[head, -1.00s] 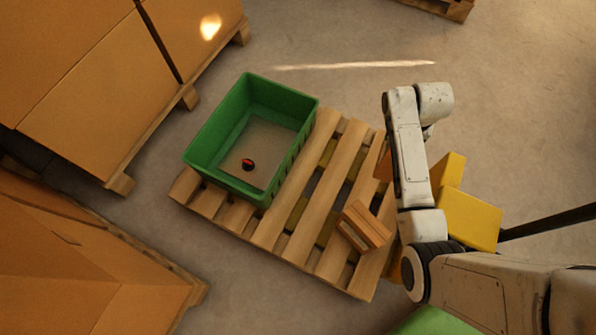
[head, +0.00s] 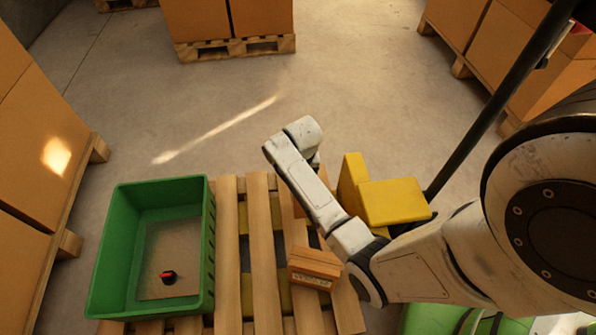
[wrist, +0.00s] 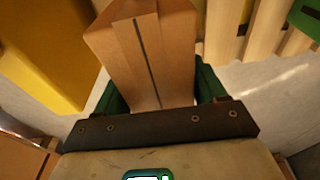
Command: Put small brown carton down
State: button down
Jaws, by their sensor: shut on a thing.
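A small brown carton (wrist: 150,45) with a dark seam strip sits between the green fingers of my gripper (wrist: 158,88) in the wrist view. My gripper is shut on it. In the head view my arm hides the gripper; a bit of brown (head: 298,209) shows beside the arm link, and I cannot tell whether it is the held carton. Pallet slats show beyond the carton in the wrist view. I cannot tell whether the carton touches anything below.
A wooden pallet (head: 262,262) bears a green crate (head: 207,250) with a red-black object (head: 168,277) inside. Another brown carton (head: 315,267) lies on the pallet. A yellow block (head: 395,201) stands beside my arm. Stacked boxes on pallets stand around; open floor lies behind.

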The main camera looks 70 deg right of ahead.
jog(key=shift+d+f+b, duration=0.1)
jog(key=shift+f+b, duration=1.2)
jog(key=shift+f, duration=1.5)
jog(key=shift+c, duration=0.4)
grip_release()
jog(key=shift+f, duration=0.1)
jog(key=r+p, duration=0.2)
jog(key=r, duration=0.2)
jog(key=a+r+p, duration=0.1)
jog(key=r+p, duration=0.1)
jog(key=r, duration=0.2)
jog(key=r+p, duration=0.1)
jog(key=r, duration=0.3)
jog(key=shift+s+a+p, duration=0.35)
jog(key=shift+s+p, duration=0.05)
jog(key=s+a+r+n, duration=0.1)
jog(key=s+a+n, duration=0.2)
jog(key=a, duration=0.4)
jog(key=s+a+r+n+y, duration=0.1)
jog(key=s+a+r+n, duration=0.1)
jog(key=a, duration=0.5)
jog(key=s+a+r+n, duration=0.1)
jog(key=s+a+n, duration=0.4)
jog(key=a+n, duration=0.1)
jog(key=shift+a+r+n, duration=0.15)
jog(key=shift+a+n, duration=0.15)
jog(key=shift+a, duration=0.3)
